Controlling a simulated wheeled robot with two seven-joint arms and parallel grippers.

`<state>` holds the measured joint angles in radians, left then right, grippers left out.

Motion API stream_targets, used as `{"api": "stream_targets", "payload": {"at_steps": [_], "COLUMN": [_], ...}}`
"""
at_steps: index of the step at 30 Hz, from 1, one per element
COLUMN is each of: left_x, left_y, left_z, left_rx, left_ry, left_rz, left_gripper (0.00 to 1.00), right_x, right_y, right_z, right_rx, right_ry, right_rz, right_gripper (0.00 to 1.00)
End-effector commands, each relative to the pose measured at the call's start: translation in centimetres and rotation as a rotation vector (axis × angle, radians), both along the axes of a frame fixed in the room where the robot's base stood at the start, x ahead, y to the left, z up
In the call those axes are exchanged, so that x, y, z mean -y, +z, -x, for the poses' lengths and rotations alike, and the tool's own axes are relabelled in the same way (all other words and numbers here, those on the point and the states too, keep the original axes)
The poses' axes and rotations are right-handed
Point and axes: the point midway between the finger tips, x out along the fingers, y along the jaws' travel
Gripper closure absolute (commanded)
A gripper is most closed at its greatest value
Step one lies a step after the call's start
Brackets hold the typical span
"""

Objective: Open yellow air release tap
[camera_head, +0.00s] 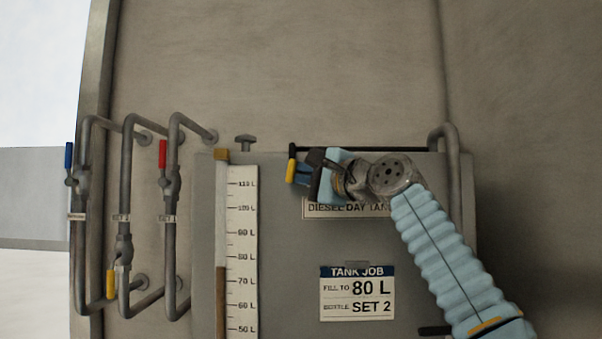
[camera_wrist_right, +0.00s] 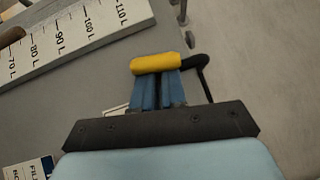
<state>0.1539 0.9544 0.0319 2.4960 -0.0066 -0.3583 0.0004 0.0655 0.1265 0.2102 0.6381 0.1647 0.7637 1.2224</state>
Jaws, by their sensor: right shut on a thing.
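My right gripper (camera_head: 302,172) is at the upper front of the grey tank, its blue fingers pointing left. It is shut on a yellow grip (camera_head: 291,171). In the right wrist view, the yellow grip (camera_wrist_right: 156,63) lies across the tips of the blue fingers (camera_wrist_right: 158,90), and a bent black rod (camera_wrist_right: 203,76) shows beside it. Another yellow handle (camera_head: 110,284) hangs upright beside the lower left pipes, far from the gripper. No label naming the air release tap is readable. My left gripper is not in view.
Pipes at the left carry a blue lever (camera_head: 69,156) and a red lever (camera_head: 162,154). A level scale (camera_head: 242,250) stands on the tank front (camera_head: 285,270). A job sign (camera_head: 357,294) is below the gripper. The wall above is clear.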

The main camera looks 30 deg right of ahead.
Motion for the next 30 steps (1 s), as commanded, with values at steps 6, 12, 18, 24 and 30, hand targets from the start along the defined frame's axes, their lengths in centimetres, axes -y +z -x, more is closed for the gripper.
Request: {"api": "stream_targets", "payload": {"at_steps": [6,12,18,24,30], "left_x": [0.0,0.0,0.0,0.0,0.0], "left_y": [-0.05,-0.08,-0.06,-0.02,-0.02], "left_z": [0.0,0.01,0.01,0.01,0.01], "left_rx": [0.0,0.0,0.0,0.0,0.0], "left_ry": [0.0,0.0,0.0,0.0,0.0], "left_rz": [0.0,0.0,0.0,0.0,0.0], "left_gripper": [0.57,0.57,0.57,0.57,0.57], "right_x": [-0.72,-0.75,-0.75,-0.64,-0.37], "right_y": [-0.11,-0.2,-0.15,-0.04,-0.12], "right_z": [0.06,0.02,0.01,0.05,-0.03], "right_rx": [-0.007,-0.009,-0.007,-0.004,-0.005], "right_ry": [0.021,0.022,0.022,0.019,0.011], "right_rz": [0.002,0.002,0.001,0.001,0.002], "right_gripper": [1.0,0.83,0.52,0.21,0.21]}}
